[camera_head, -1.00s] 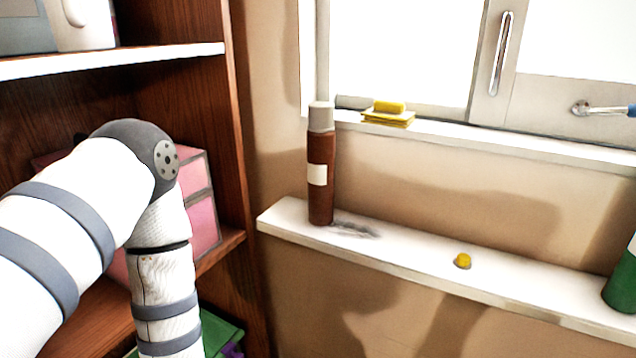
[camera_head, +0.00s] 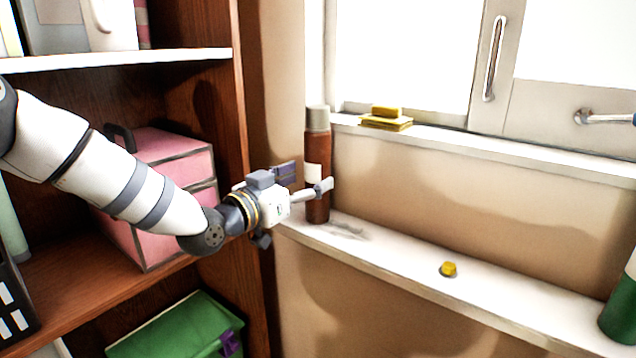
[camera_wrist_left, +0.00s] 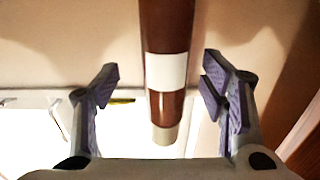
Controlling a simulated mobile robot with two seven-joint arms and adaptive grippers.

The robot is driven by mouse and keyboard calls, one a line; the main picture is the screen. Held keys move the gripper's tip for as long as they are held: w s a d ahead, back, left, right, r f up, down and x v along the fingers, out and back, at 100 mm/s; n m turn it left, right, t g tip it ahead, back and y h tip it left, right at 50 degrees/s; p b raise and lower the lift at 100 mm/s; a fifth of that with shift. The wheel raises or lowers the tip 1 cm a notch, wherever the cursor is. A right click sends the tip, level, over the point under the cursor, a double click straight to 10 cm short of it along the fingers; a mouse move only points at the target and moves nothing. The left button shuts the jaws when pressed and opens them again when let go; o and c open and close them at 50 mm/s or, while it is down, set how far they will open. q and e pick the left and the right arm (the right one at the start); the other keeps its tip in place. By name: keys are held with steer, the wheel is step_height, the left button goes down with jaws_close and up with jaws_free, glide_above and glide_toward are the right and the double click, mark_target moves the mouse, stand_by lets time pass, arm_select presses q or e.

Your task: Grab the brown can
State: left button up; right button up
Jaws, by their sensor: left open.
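The brown can (camera_head: 317,145) is tall, with a grey cap and a white label, and stands upright on the narrow white ledge at the left end. My left gripper (camera_head: 308,182) is at the can, with one finger overlapping its lower half in the head view. In the left wrist view the can (camera_wrist_left: 168,110) shows between the two open fingers (camera_wrist_left: 160,95), with a gap on each side. It appears upside down there, cap toward the bottom. My right gripper is in neither view.
The white ledge (camera_head: 400,262) also holds a small yellow object (camera_head: 448,269) and a green bottle (camera_head: 622,305). A yellow sponge (camera_head: 386,118) lies on the window sill above. The wooden shelf at left holds a pink box (camera_head: 165,170) and a green box (camera_head: 180,325).

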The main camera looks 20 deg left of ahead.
mark_target(310, 175)
arm_select(q)
steer(key=x, duration=0.4)
steer(key=shift+w+a+f+b, duration=0.25)
steer(key=shift+w+f+b, duration=0.1)
steer(key=shift+f+b, duration=0.05)
steer(key=shift+w+d+r, duration=0.1)
steer(key=shift+w, duration=0.2)
steer(key=shift+r, duration=0.2)
jaws_close()
